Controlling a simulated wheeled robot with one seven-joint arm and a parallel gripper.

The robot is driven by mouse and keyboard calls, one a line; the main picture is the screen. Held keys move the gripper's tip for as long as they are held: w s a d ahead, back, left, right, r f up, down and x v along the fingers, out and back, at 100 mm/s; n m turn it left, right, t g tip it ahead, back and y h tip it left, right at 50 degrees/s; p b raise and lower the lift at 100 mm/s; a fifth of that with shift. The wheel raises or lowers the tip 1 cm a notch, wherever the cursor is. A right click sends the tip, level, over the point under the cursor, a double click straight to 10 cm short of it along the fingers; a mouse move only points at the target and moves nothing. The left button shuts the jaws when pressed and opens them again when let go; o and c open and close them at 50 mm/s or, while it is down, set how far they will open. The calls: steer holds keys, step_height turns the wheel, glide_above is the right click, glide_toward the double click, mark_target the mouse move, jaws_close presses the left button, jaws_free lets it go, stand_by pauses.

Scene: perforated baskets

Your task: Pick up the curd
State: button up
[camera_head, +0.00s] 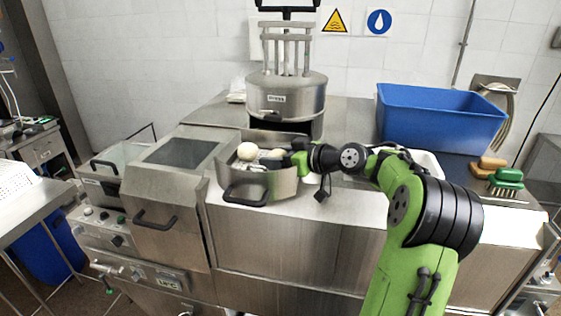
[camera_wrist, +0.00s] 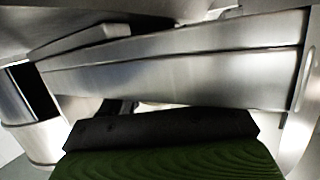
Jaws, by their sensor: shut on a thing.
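In the head view, a pale rounded curd piece (camera_head: 247,151) sits in the open steel vat (camera_head: 270,190), on its left side. A second pale piece, a curd (camera_head: 274,154), shows toward the vat's right side, right at my fingertips. My gripper (camera_head: 284,160) reaches into the vat from the right, low over its contents, and is shut on this curd. My own arm hides part of the vat's right side. In the wrist view, a dark fingertip and green finger fill the lower middle, with steel walls close by. The held curd cannot be made out clearly there.
A steel press (camera_head: 287,95) with upright rods stands behind the vat. A blue bin (camera_head: 440,118) is at the back right, with green and tan brushes (camera_head: 507,178) in front of it. A dark-topped steel unit (camera_head: 180,152) adjoins on the left.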

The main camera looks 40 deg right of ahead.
mark_target(275, 151)
steer(key=shift+w+a+r, duration=0.2)
steer(key=shift+w+r, duration=0.05)
step_height(275, 151, up, 3)
steer(key=shift+a+r, duration=0.1)
steer(key=shift+r, duration=0.1)
steer(key=s+d, duration=0.3)
steer(key=s, duration=0.5)
steer(key=s+d+b, duration=0.1)
steer(key=s+d, duration=0.2)
steer(key=s, duration=0.6)
steer(key=shift+f, duration=0.2)
